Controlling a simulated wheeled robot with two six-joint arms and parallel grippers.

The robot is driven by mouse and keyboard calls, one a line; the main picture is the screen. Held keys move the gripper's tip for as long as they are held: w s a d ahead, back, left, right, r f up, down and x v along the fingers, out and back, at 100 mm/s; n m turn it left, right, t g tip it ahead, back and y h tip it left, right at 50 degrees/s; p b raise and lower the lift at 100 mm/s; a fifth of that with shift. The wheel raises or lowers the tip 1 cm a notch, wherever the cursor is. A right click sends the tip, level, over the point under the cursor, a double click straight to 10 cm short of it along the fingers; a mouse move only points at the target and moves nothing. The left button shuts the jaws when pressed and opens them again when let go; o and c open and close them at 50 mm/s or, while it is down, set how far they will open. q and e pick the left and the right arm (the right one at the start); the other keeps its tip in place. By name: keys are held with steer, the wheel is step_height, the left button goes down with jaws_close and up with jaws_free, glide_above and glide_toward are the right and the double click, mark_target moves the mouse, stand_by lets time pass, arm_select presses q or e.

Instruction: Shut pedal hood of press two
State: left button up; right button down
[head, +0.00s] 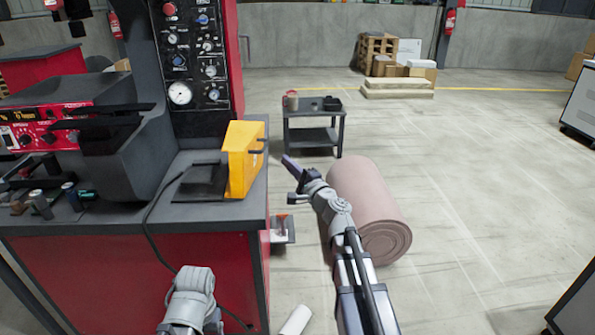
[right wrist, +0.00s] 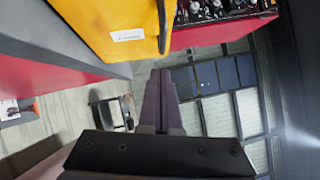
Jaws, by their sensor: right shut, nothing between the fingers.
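The yellow pedal hood (head: 243,160) stands raised at the right corner of the red press bench, beside a flat black pedal plate (head: 200,182). My left gripper does not show.
The press panel (head: 190,50) with gauges rises behind the hood. A black cable (head: 152,215) hangs over the bench front (head: 130,285). A pink roll (head: 368,205) lies on the floor to the right, with a small dark table (head: 313,118) behind. Open floor lies farther right.

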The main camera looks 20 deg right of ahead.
mark_target(249, 158)
steer(key=shift+w+a+r+p, duration=0.2)
steer(key=shift+w+a+r, duration=0.05)
steer(key=shift+w+a, duration=0.35)
steer(key=shift+w+a+r+p, duration=0.2)
steer(key=shift+w+a, duration=0.25)
steer(key=shift+a, duration=0.2)
steer(key=shift+w+a+r+p, duration=0.15)
steer(key=shift+w+a+r, duration=0.1)
steer(key=shift+w+a, duration=0.35)
